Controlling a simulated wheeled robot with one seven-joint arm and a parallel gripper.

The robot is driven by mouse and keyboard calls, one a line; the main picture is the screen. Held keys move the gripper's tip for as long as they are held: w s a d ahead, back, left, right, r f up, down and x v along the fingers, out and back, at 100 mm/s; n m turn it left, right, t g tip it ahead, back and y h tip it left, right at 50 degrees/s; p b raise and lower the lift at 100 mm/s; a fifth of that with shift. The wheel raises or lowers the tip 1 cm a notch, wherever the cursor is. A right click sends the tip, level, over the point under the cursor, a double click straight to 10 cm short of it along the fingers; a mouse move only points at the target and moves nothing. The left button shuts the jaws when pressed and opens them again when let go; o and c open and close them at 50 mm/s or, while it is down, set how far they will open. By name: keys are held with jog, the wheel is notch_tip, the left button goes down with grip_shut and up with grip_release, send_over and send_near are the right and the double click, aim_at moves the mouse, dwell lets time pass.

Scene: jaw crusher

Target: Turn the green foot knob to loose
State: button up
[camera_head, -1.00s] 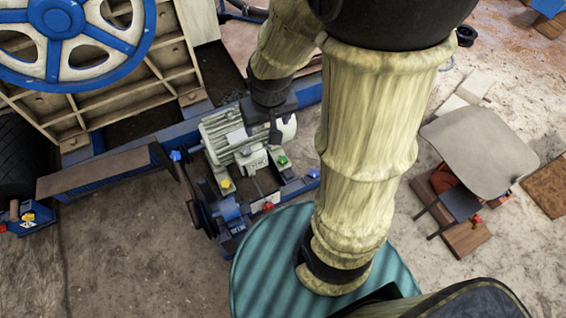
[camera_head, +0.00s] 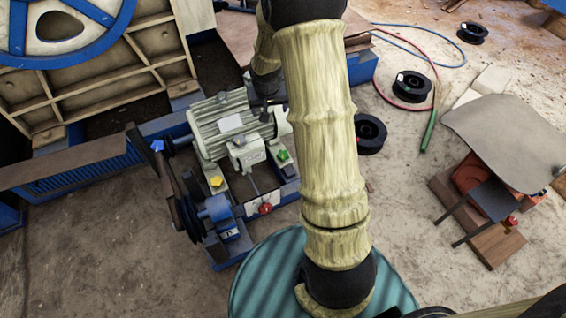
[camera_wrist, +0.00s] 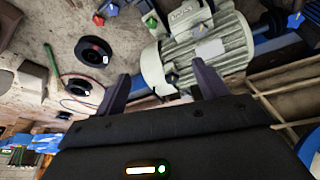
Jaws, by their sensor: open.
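The green foot knob (camera_head: 283,156) sits at the right foot of the grey-green electric motor (camera_head: 222,128) in the head view. In the wrist view the green knob (camera_wrist: 151,22) shows near the top, beside the motor (camera_wrist: 200,45) and beyond my fingertips. The knob's turned position is too small to read.
A yellow knob (camera_head: 216,182), a red knob (camera_head: 265,209) and a blue knob (camera_head: 157,146) are around the motor and its pulley. The blue crusher frame (camera_head: 160,128) borders it.

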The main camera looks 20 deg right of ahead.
aim_at(283, 154)
jog(key=w+d+f+b, duration=0.2)
jog(key=f+b, duration=0.4)
jog(key=f, duration=0.5)
jog(key=w+d+f+m+b, duration=0.1)
jog(key=w+d+f+b, duration=0.2)
jog(key=f+b, duration=0.3)
jog(key=w+d+f+m+b, duration=0.1)
jog(key=w+d+f+b, duration=0.2)
jog(key=f, duration=1.3)
jog(key=w+b, duration=0.2)
jog(key=b, duration=0.2)
jog(key=shift+d+f+t+h, duration=0.15)
jog(key=shift+f+t+h, duration=0.15)
jog(key=shift+h, duration=0.1)
jog(key=shift+f, duration=0.1)
jog(key=b+x, duration=0.9)
jog(key=x, duration=0.8)
jog(key=shift+f, duration=0.15)
jog(key=shift+c, duration=0.2)
jog(key=c, duration=0.9)
